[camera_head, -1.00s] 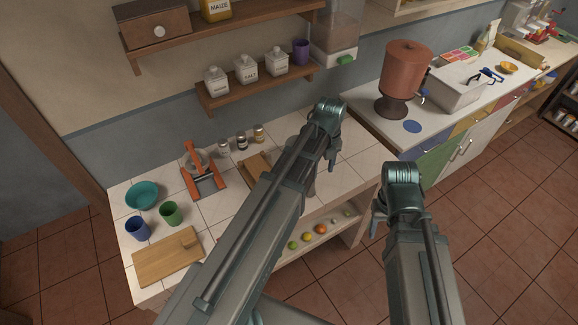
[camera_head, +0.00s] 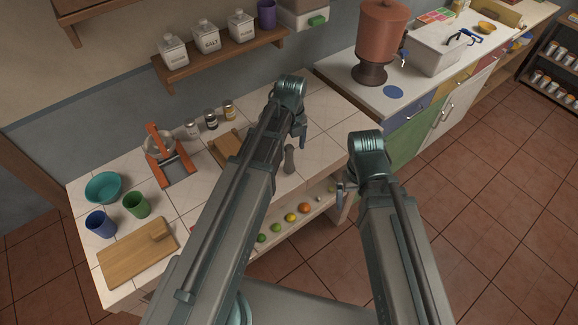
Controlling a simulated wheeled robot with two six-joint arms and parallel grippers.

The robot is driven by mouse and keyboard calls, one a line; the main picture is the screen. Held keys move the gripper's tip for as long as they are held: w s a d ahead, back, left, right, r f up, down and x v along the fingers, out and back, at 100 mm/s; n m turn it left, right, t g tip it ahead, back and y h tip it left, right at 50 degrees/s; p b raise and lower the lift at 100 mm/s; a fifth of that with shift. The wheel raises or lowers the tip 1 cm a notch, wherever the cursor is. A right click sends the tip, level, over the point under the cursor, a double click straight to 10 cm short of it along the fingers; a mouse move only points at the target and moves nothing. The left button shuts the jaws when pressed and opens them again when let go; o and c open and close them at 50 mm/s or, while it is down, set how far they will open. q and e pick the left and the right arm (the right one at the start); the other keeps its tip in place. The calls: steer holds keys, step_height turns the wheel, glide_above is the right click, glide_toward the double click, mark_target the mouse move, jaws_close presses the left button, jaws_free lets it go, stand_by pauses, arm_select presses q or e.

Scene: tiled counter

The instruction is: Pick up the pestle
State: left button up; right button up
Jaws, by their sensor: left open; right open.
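A grey upright piece that looks like the pestle (camera_head: 289,160) stands on the tiled counter (camera_head: 325,118), just right of my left arm. My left gripper (camera_head: 303,136) points down above the counter, a little beyond and right of the pestle in the picture, and looks apart from it. It is open and mostly hidden behind its own wrist. My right gripper (camera_head: 342,189) is open and empty at the counter's front right edge, partly hidden by its arm.
A wooden board (camera_head: 227,147) lies partly behind my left arm, with several small jars (camera_head: 211,120) behind it. An orange-framed press (camera_head: 168,158), a teal bowl (camera_head: 104,187), a green cup (camera_head: 136,204), a blue cup (camera_head: 101,224) and a cutting board (camera_head: 138,254) are at left.

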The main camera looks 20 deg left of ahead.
mark_target(289, 156)
arm_select(q)
steer(key=shift+a+f+b, duration=0.15)
steer(key=shift+f+b, duration=1.15)
steer(key=shift+f, duration=0.1)
steer(key=shift+a+f+b, duration=0.15)
steer(key=shift+f+b, duration=1.15)
steer(key=shift+f, duration=0.05)
steer(key=shift+r, duration=0.1)
jaws_close()
